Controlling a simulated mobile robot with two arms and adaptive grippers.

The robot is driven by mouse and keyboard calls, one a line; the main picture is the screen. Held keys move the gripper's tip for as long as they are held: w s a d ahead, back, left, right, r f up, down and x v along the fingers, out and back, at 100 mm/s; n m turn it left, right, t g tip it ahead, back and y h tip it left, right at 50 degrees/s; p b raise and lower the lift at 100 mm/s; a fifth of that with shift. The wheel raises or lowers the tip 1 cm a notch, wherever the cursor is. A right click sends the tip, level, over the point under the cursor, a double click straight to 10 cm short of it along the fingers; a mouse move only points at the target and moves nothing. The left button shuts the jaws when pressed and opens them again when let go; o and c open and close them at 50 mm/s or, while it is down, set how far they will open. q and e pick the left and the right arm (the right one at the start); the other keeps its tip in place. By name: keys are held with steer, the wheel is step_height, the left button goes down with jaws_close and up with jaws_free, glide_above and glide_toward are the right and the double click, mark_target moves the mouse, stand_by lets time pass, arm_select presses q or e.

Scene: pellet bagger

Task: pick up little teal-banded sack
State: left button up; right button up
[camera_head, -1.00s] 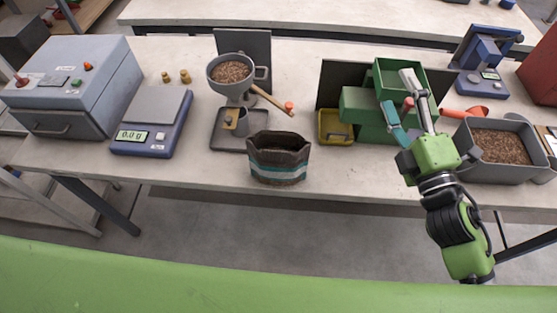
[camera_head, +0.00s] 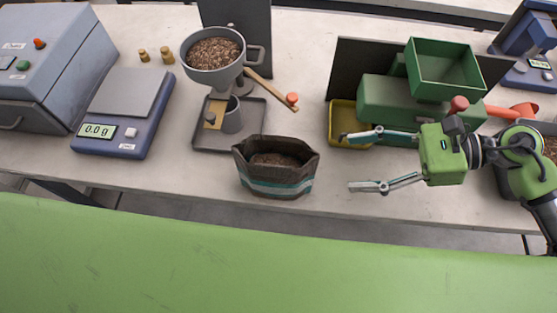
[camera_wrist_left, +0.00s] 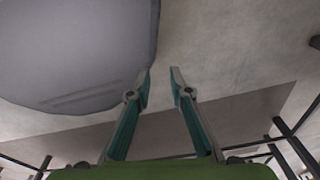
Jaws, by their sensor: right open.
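The dark brown sack with a teal band (camera_head: 275,187) stands upright near the front edge of the bench in the head view. Its mouth is open and brown pellets show inside. My right gripper (camera_head: 352,162) is open, a short way to the right of the sack. Its two fingers point left towards the sack, apart from it, with nothing between them. My left gripper (camera_wrist_left: 160,78) shows only in the left wrist view. Its fingertips are apart and empty.
Left of the sack are a scale (camera_head: 125,120), a hopper of pellets (camera_head: 214,62) and a grey tray (camera_head: 250,137). A yellow bin (camera_head: 343,122) and a green machine (camera_head: 390,95) stand behind my right gripper. A grey rounded object (camera_wrist_left: 75,50) fills the left wrist view's upper left.

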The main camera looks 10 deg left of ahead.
mark_target(315, 169)
steer(key=p+x, duration=0.1)
steer(key=x, duration=0.2)
steer(key=s+p+x, duration=0.1)
steer(key=x, duration=0.2)
steer(key=p+x, duration=0.1)
steer(key=x, duration=0.2)
steer(key=shift+s+a+r+p, duration=0.15)
steer(key=shift+r+p, duration=0.2)
steer(key=shift+r, duration=0.05)
steer(key=p+x, duration=0.2)
steer(key=x, duration=0.1)
steer(key=shift+s+a+f, duration=0.1)
steer(key=shift+s+a, duration=0.05)
steer(key=shift+a, duration=0.15)
steer(key=shift+a+f, duration=0.2)
steer(key=shift+a, duration=0.1)
steer(key=shift+f, duration=0.1)
steer(key=shift+c, duration=0.5)
steer(key=c, duration=1.6)
arm_select(q)
steer(key=s+r, duration=0.4)
steer(key=r, duration=0.1)
steer(key=shift+a+r, duration=0.2)
steer(key=shift+r, duration=0.15)
steer(key=shift+f, duration=0.1)
